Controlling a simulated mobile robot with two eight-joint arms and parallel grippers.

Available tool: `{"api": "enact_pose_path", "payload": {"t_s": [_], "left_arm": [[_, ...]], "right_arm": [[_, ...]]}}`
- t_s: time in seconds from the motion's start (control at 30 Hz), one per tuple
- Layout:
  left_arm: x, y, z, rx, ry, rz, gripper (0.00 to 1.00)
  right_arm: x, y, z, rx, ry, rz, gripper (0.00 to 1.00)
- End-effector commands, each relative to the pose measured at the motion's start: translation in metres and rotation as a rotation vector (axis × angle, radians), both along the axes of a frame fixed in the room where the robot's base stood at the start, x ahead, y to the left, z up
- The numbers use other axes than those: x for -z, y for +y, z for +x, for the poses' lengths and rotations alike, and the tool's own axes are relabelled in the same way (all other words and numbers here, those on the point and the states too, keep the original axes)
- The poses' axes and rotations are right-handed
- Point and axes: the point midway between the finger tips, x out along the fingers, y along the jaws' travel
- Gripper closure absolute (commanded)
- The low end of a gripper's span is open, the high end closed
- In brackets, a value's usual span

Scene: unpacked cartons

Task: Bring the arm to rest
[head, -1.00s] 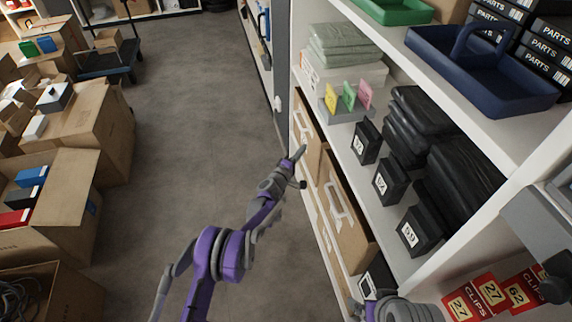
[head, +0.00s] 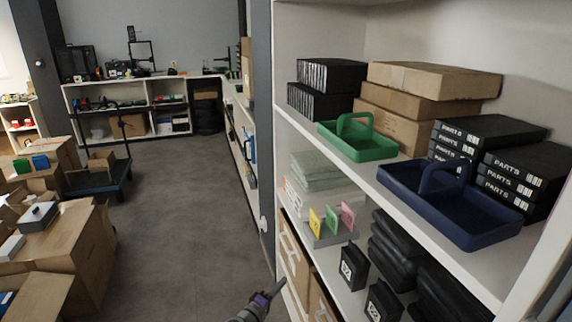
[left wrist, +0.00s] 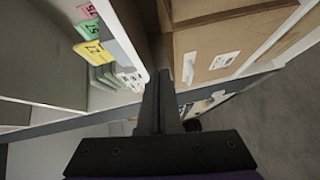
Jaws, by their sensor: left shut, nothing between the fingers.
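My left gripper (head: 272,293) shows at the bottom edge of the head view, in front of the shelf unit's lower left side. Its fingers point up and to the right and hold nothing. In the left wrist view the left gripper (left wrist: 164,78) has its dark fingers together, shut and empty, beside the cardboard boxes (left wrist: 208,52) on the low shelf. Most of my left arm is below the frame of the head view. My right gripper is in neither view.
The shelf unit (head: 345,137) fills the right side, with a green caddy (head: 372,147), a blue caddy (head: 480,215) and coloured tags (head: 331,219). Open cartons (head: 62,245) stand at left. A dark trolley (head: 105,178) is farther back. The grey floor (head: 185,215) between is clear.

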Motion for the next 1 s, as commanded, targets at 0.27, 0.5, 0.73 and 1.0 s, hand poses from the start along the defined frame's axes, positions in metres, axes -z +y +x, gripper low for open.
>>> {"api": "enact_pose_path", "payload": {"t_s": [0.27, 0.5, 0.73, 1.0], "left_arm": [[-0.082, -0.003, -0.079, 0.171, 0.041, 0.317, 1.00], [-0.111, 0.015, -0.178, 0.295, 0.129, 0.598, 1.00], [-0.110, 0.054, -0.288, 0.380, 0.250, 0.877, 1.00], [-0.088, 0.110, -0.399, 0.424, 0.401, 1.163, 1.00]], "right_arm": [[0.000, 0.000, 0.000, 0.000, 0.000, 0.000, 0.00], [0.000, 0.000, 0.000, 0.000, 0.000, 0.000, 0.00], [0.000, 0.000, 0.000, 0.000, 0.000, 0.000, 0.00], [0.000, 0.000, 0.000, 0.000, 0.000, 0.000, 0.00]]}}
